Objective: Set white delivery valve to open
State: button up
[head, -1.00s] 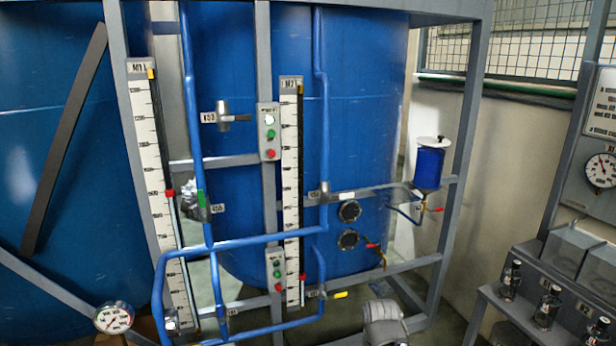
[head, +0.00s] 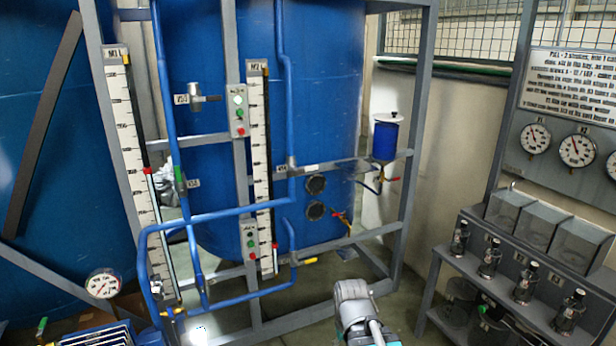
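My arm (head: 355,308) shows at the bottom, right of centre, well away from these valves. My gripper's fingers do not show.
Blue tanks (head: 318,130) stand behind a grey frame (head: 412,130) with blue pipes and two scale gauges (head: 259,150). A red-handled valve (head: 390,179) hangs under a blue pot (head: 385,140). A grey bench (head: 500,265) with several dark bottles stands at right.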

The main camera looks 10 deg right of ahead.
aim_at(313, 167)
jog(key=k, duration=0.25)
jog(key=z, duration=0.25)
jog(key=i, duration=1.2)
jog(key=u, duration=0.35)
